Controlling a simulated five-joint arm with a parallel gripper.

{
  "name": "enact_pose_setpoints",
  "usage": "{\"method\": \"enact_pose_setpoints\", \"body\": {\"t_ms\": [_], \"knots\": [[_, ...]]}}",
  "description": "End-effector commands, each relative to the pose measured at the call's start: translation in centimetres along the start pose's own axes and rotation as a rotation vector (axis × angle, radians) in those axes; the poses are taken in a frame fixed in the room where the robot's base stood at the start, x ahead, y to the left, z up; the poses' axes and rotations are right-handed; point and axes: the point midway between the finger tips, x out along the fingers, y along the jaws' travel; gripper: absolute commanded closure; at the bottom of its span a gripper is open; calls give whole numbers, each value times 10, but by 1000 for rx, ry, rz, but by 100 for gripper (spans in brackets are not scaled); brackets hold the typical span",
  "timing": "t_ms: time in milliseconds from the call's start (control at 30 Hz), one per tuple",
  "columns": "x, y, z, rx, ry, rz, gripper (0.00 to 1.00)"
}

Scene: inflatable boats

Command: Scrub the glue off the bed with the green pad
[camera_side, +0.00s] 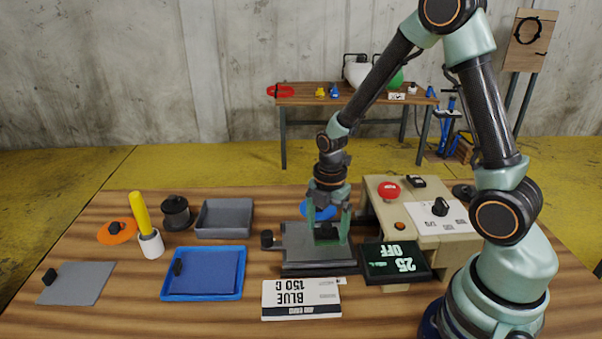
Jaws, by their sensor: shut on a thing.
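My gripper (327,226) points straight down over the right part of the grey bed (298,240). It is shut on a black grip, with the green pad (328,240) low between and under the fingers. The pad looks to be at the bed's surface, but I cannot tell whether it touches. The fingers hide much of it. The bed is a flat grey plate with a black knob (267,238) at its left. No glue can be made out on the bed at this size.
A beige machine (395,215) with a red button (388,190) stands right of the bed. A display (395,262) reads 25 and OFF. A blue tray (203,289), grey tray (223,217), yellow-handled tool (145,225) and black pot (176,213) lie left. A label card (301,299) lies in front.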

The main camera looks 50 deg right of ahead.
Motion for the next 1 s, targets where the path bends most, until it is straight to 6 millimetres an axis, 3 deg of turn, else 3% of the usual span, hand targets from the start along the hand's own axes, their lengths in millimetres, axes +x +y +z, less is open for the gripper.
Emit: {"method": "enact_pose_setpoints", "body": {"t_ms": [100, 200, 833, 1000], "knots": [[0, -10, 7, 4, 1, -4, 69], [0, -16, -1, -1, 1, -4, 69], [1, 32, -37, -2, 0, -2, 69], [0, 19, -25, 3, 0, -3, 69]]}}
